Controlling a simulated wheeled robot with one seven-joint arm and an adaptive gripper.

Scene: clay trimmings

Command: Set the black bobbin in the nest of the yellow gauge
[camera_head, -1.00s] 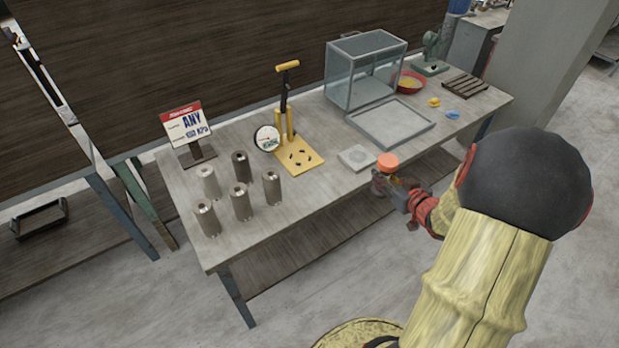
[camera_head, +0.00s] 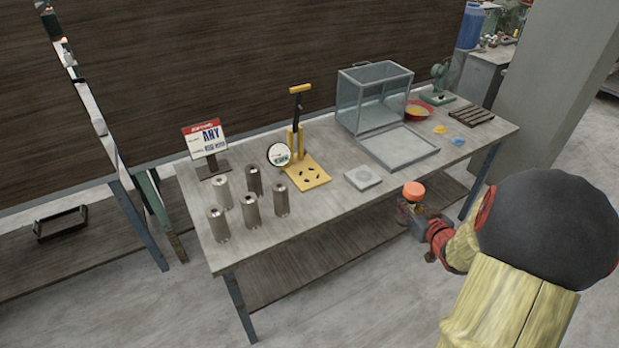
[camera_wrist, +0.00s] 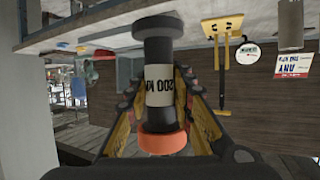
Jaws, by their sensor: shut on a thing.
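The black bobbin (camera_wrist: 158,55) has a cream label with printing and an orange end (camera_wrist: 164,141). My gripper (camera_wrist: 162,88) is shut around its body in the wrist view, which looks upside down. In the head view the orange end (camera_head: 413,189) is on top, so the bobbin is upright, and my gripper (camera_head: 408,214) is just off the table's front edge. The yellow gauge (camera_head: 306,173) stands on the table left of my gripper, with an upright lever, a round dial and dark marks on its base plate. I cannot tell which part is its nest.
A grey square block (camera_head: 363,179) with a round mark lies between gauge and gripper. Several metal cylinders (camera_head: 249,212) and a sign (camera_head: 206,140) stand at left. A glass case (camera_head: 374,97), grey tray (camera_head: 433,150) and red bowl (camera_head: 418,108) are at right.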

